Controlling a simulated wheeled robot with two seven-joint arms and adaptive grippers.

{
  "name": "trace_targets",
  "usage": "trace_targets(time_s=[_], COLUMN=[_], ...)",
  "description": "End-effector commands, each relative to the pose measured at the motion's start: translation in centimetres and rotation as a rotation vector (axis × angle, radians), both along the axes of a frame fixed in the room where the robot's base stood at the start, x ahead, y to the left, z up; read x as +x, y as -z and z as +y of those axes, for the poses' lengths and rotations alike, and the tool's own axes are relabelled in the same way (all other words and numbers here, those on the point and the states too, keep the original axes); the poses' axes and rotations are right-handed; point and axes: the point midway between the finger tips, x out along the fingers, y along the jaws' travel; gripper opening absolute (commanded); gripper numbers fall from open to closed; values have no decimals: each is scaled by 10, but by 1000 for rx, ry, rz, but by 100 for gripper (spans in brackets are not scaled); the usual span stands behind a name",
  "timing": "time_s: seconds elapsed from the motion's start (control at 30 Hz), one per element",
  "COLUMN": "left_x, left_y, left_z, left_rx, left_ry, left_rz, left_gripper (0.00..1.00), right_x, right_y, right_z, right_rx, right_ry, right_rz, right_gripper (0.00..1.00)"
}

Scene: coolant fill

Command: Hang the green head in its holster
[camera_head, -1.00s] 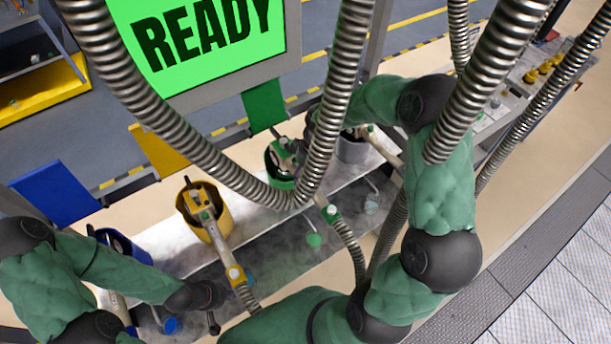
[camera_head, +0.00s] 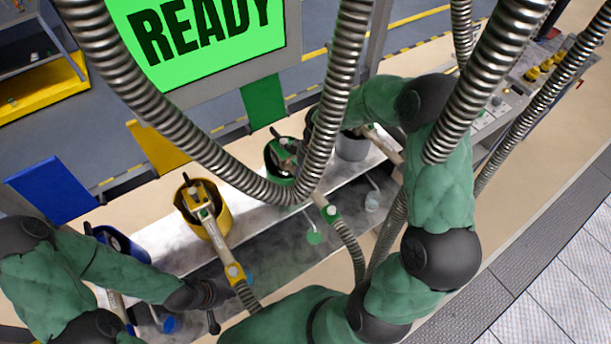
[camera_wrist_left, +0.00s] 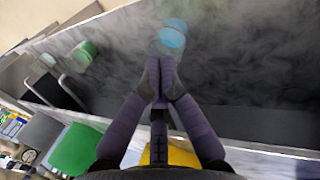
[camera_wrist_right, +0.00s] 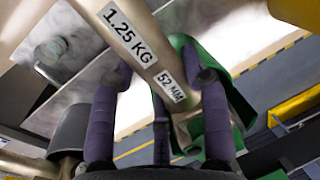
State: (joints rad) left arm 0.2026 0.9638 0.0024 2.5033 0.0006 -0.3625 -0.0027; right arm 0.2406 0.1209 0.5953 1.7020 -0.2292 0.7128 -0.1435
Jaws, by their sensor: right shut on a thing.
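The green head is a beige tube with a green collar (camera_head: 331,213) and a ribbed hose. Its upper end lies at the green holster (camera_head: 271,170), a cup below the green panel. In the right wrist view, the beige tube (camera_wrist_right: 138,38), labelled 1.25 KG and 52 MM, runs between the purple fingers of my right gripper (camera_wrist_right: 162,78), which is shut on it. The green holster (camera_wrist_right: 238,100) is close behind and around its lower end; how deep it sits is hidden. My left gripper (camera_wrist_left: 160,80) is shut and empty above the grey trough.
A yellow holster (camera_head: 222,218) holds a yellow head left of the green one. A blue holster (camera_head: 125,245) and a grey holster (camera_head: 352,146) flank them. Thick metal hoses (camera_head: 345,90) hang across the view. A screen (camera_head: 205,50) reads READY. Mist covers the trough.

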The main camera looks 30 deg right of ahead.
Motion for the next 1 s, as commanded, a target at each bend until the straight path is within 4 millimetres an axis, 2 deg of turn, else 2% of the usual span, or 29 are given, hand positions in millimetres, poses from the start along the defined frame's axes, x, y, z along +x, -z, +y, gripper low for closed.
trace_targets(time_s=[0.97,1.0], left_x=[0,0], left_y=[13,12], left_z=[0,0], left_rx=[0,0], left_ry=[0,0], left_rz=[0,0], left_gripper=[0,0], right_x=[0,0], right_y=[18,17], right_z=[0,0], right_rx=[0,0], right_ry=[0,0], right_rz=[0,0], right_gripper=[0,55])
